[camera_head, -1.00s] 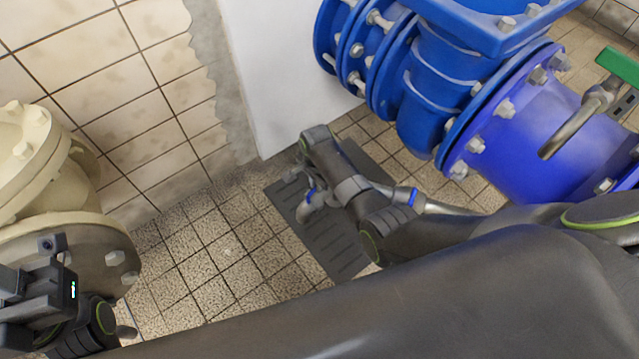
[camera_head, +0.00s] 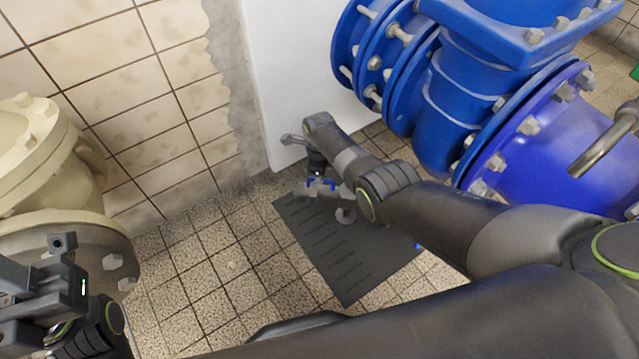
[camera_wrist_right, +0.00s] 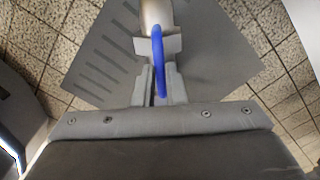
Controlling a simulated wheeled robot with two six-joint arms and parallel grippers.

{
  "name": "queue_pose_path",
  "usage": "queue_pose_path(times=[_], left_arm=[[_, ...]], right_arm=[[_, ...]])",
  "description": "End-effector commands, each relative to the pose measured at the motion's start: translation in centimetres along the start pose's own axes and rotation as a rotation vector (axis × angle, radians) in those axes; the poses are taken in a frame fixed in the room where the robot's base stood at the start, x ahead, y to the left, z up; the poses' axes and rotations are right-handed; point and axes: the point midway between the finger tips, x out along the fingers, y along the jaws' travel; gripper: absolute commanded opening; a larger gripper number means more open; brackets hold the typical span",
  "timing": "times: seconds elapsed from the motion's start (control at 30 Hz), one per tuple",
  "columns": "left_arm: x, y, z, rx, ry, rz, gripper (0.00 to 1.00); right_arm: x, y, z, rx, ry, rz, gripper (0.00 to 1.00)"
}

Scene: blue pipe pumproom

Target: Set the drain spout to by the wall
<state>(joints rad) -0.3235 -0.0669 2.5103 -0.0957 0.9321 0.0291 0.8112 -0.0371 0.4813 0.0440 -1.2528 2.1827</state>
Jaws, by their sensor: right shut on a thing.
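The drain spout (camera_head: 345,214) is a pale metal pipe with a downturned end and a blue hoop (camera_head: 320,184), above the dark grate by the wall. My arm hides most of its length. My right gripper (camera_head: 318,179) is at the spout and shut on its blue hoop. The right wrist view shows the hoop (camera_wrist_right: 158,62) between the grey fingers, with the pale pipe (camera_wrist_right: 156,14) beyond. My left gripper (camera_head: 40,295) is at the lower left, away from the spout, beside a cream flange. Its jaw gap is not clear.
A slotted dark grate (camera_head: 345,262) lies on the tiled floor. A white wall panel (camera_head: 300,75) and a tiled wall (camera_head: 130,90) stand behind. Large blue flanged pipework (camera_head: 450,110) is at the right, and a cream flanged pipe (camera_head: 60,225) at the left.

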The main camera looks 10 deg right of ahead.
Motion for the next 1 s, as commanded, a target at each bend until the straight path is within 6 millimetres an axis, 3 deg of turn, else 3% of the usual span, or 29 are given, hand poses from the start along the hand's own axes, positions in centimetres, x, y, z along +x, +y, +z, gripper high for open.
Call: queue_pose_path(times=[0.4, 0.97, 1.0], left_arm=[[-1.1, 0.1, 0.2, 0.021, 0.02, -0.028, 0.36], [-1.2, 0.1, 0.2, 0.026, 0.017, -0.034, 0.36], [-1.2, 0.1, 0.2, 0.026, 0.017, -0.033, 0.36]], right_arm=[[0.0, -1.9, -0.2, 0.193, 0.0, -0.006, 0.0], [-0.1, -2.3, -0.2, 0.222, -0.001, -0.009, 0.0], [-0.1, -2.3, -0.2, 0.222, -0.001, -0.009, 0.15]])
